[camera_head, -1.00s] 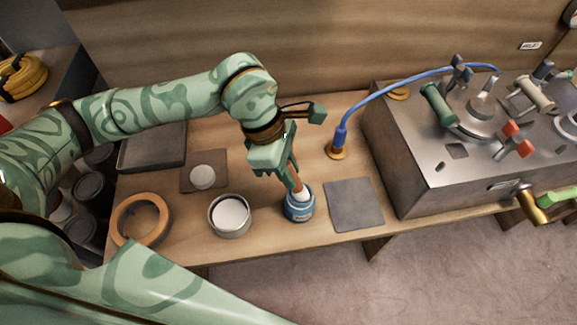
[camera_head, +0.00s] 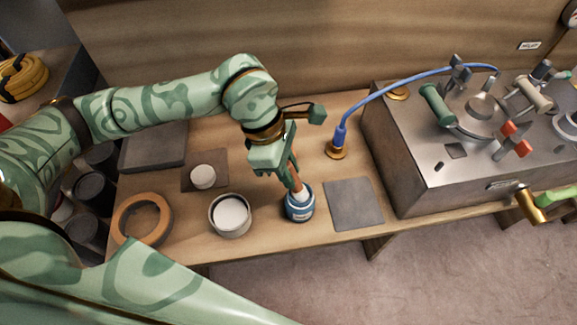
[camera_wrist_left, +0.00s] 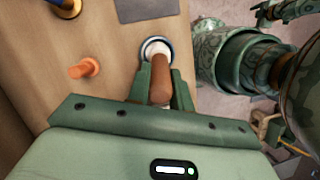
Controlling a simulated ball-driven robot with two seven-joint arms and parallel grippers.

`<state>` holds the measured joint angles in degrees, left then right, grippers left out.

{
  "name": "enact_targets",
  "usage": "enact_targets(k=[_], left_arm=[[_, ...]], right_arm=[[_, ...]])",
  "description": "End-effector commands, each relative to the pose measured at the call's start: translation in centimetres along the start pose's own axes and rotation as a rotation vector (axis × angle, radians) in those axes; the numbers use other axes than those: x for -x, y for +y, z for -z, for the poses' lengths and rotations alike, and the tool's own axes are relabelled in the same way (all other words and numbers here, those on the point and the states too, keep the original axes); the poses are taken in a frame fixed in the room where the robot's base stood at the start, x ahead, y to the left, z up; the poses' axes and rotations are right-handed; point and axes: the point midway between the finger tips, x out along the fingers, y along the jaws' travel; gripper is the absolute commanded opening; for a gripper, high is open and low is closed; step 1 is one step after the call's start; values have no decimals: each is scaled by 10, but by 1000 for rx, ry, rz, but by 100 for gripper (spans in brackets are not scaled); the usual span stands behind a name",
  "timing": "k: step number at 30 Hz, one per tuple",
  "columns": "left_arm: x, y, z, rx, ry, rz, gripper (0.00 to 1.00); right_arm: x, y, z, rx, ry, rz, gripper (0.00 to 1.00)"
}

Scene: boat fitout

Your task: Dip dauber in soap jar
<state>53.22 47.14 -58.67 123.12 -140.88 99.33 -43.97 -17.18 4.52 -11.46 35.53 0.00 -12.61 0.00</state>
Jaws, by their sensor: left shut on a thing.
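My left gripper (camera_head: 287,170) is shut on the brown handle of the dauber (camera_head: 296,181). It holds the dauber steeply, leaning a little, over the soap jar (camera_head: 300,209), a small blue jar with a pale label. The dauber's lower end is at the jar's mouth and seems to be inside it; its tip is hidden. In the left wrist view the brown handle (camera_wrist_left: 160,82) stands between the fingers (camera_wrist_left: 160,97), with the jar's round rim (camera_wrist_left: 147,46) just beyond.
A grey mat (camera_head: 354,204) lies right of the jar, and an open tin (camera_head: 229,215) stands left. A tape ring (camera_head: 126,222) is farther left. A blue hose (camera_head: 374,100) runs to the metal console (camera_head: 420,174). An orange peg (camera_wrist_left: 84,68) stands near the gripper.

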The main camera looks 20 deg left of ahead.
Motion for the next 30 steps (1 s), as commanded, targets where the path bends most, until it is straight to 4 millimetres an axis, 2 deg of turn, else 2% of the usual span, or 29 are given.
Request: enact_targets(k=[19, 30], left_arm=[[62, -2, -22, -2, -3, -7, 0], [64, -2, -23, -1, -2, -4, 0]], right_arm=[[46, 6, 14, 1, 39, -15, 85], [47, 6, 15, 1, 40, -15, 85]])
